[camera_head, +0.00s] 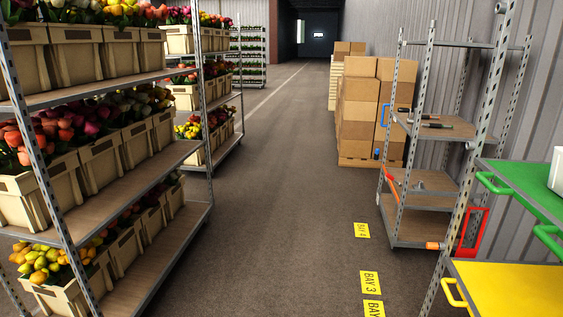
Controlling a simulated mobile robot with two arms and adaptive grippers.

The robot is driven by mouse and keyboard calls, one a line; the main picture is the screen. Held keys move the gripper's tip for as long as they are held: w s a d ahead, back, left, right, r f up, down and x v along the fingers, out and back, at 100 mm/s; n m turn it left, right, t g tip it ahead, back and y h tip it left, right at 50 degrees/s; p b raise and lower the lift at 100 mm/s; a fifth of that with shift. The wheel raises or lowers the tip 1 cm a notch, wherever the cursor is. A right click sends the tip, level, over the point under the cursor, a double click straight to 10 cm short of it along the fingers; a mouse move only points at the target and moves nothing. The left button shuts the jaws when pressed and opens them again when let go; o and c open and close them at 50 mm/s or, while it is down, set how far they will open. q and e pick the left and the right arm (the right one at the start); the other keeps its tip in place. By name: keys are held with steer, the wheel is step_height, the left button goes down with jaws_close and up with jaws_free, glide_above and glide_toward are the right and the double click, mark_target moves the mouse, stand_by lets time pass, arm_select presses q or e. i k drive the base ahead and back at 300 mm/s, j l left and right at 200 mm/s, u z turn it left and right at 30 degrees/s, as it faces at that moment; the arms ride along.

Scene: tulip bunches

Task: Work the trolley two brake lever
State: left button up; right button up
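Neither of my grippers is in view. No label marks which trolley is number two. A tall trolley with wooden shelves (425,203) stands at the right by the corrugated wall. A small orange piece (435,246) sits low on it, by its bottom shelf, and could be a brake lever. A red-orange piece (391,181) shows at its left side, by the middle shelf. A red loop (473,232) stands behind the near post at the right. I cannot tell how any lever is set.
Trolleys with crates of tulips (90,170) line the left. Stacked cardboard boxes (362,105) stand beyond the right trolley. A green top (528,190) and a yellow top (510,288) fill the lower right. The grey floor (270,200) between is clear, with yellow bay signs (371,283) on it.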

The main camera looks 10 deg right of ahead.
mark_target(389, 176)
steer(key=i+z, duration=0.2)
steer(key=i, duration=0.35)
steer(key=i+z, duration=0.2)
steer(key=i, duration=0.4)
steer(key=i+j+z, duration=0.15)
steer(key=i, duration=0.4)
steer(key=i+j+z, duration=0.2)
steer(key=i, duration=0.35)
steer(key=i+l+z, duration=0.25)
steer(key=i+z, duration=0.15)
steer(key=i, duration=0.25)
steer(key=i+l+z, duration=0.1)
steer(key=i+z, duration=0.3)
steer(key=i, duration=0.25)
